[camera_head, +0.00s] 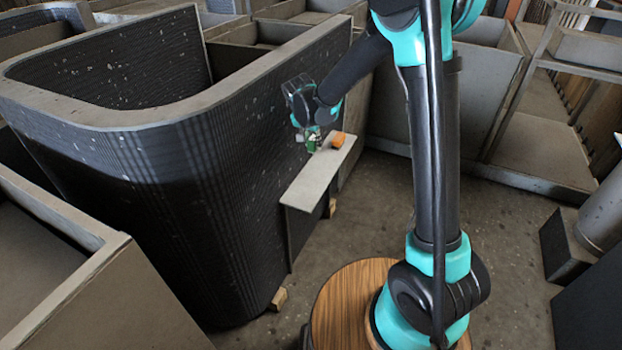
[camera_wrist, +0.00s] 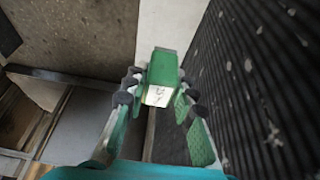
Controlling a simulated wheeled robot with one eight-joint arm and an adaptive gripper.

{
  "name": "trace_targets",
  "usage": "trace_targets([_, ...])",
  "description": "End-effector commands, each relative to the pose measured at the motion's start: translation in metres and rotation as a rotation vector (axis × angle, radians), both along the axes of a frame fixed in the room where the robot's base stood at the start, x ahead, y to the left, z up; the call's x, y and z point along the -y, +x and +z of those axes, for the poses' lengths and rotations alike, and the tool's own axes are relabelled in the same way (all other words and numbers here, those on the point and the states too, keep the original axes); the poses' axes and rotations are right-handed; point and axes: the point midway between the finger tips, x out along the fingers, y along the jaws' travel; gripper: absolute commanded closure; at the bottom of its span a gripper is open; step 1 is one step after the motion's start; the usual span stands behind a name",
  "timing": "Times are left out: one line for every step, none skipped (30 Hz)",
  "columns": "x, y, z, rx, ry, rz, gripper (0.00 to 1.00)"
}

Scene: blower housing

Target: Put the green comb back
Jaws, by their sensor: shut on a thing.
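My gripper (camera_head: 309,126) is shut on the green comb (camera_head: 313,142), beside the ribbed black wall. In the wrist view the comb is a green block (camera_wrist: 163,66) with a white end carrying dark marks. The fingertips (camera_wrist: 160,93) are on either side of it. The comb is at the inner side of a narrow pale shelf (camera_head: 310,183). I cannot tell whether it touches the shelf or is held just above it. The comb's teeth cannot be made out.
The large black ribbed housing (camera_head: 190,180) rises along the shelf's left side. Grey bins (camera_head: 480,100) stand behind my arm.

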Motion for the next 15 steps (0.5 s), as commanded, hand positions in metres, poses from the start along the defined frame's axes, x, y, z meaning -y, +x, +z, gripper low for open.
trace_targets([0.0, 0.0, -0.013, 0.0, 0.0, 0.0, 0.98])
trace_targets([0.0, 0.001, -0.021, 0.0, 0.0, 0.0, 0.98])
trace_targets([0.0, 0.0, -0.031, 0.0, 0.0, -0.001, 0.98])
trace_targets([-0.001, 0.001, -0.038, -0.001, 0.001, -0.001, 0.98])
trace_targets([0.0, 0.0, -0.045, -0.001, 0.001, -0.001, 0.98])
trace_targets([-0.001, 0.0, -0.055, -0.001, 0.001, -0.001, 0.98])
trace_targets([-0.001, 0.0, -0.062, -0.001, 0.001, -0.001, 0.98])
trace_targets([-0.001, 0.0, -0.069, -0.001, 0.001, -0.001, 0.98])
trace_targets([0.0, 0.0, -0.078, -0.001, 0.001, -0.001, 0.98])
trace_targets([-0.001, 0.0, -0.084, -0.001, 0.001, -0.001, 0.98])
trace_targets([-0.001, 0.0, -0.09, -0.001, 0.001, -0.001, 0.98])
trace_targets([-0.001, 0.0, -0.097, -0.001, 0.001, -0.001, 0.98])
trace_targets([0.0, 0.0, -0.102, -0.001, 0.001, -0.001, 0.98])
trace_targets([0.0, 0.0, -0.106, -0.001, 0.001, -0.001, 0.98])
trace_targets([-0.001, 0.0, -0.11, -0.001, 0.001, -0.002, 0.98])
